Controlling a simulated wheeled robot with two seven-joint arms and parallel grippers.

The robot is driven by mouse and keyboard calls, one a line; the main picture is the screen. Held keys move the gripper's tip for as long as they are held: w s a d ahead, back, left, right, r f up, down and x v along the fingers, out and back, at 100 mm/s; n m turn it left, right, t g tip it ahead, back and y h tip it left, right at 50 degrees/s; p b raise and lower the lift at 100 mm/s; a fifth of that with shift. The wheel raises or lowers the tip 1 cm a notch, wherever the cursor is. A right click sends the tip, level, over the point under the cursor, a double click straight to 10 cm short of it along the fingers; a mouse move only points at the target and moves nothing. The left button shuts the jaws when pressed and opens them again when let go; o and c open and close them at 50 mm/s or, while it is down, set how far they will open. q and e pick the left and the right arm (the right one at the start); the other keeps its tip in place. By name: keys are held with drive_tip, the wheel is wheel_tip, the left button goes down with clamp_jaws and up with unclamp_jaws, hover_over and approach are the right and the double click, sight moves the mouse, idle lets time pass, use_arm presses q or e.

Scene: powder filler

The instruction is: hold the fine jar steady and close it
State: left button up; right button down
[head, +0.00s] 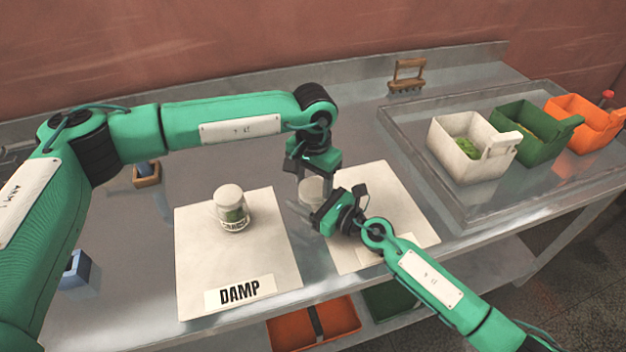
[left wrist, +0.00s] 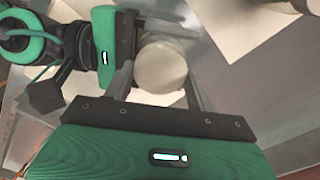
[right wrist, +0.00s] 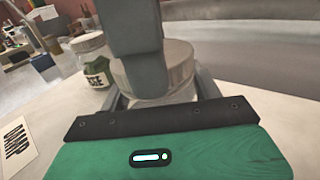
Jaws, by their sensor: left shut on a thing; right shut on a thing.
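The held jar (head: 312,190) is pale, and its label is hidden. It stands upright between my grippers, near the left edge of the right-hand mat (head: 385,200). Its whitish lid (left wrist: 160,63) is on top, with a ridged rim in the right wrist view (right wrist: 172,62). My left gripper (head: 318,178) comes from above, shut with its fingers either side of the lid. My right gripper (right wrist: 162,100) comes from the front, low, shut on the jar body. Whether the lid is fully seated I cannot tell.
A second lidded jar (head: 231,210), its label ending in "SE", stands on the DAMP mat (head: 265,255). White (head: 470,165), green (head: 525,150) and orange (head: 585,130) bins stand in a tray at right. A wooden-handled rack (head: 407,76) is at the back.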

use_arm(q)
drive_tip(key=shift+m, duration=1.2)
drive_tip(key=o, duration=0.9)
drive_tip(key=shift+r, duration=0.15)
drive_tip(key=shift+r, duration=2.15)
drive_tip(key=shift+c, duration=0.3)
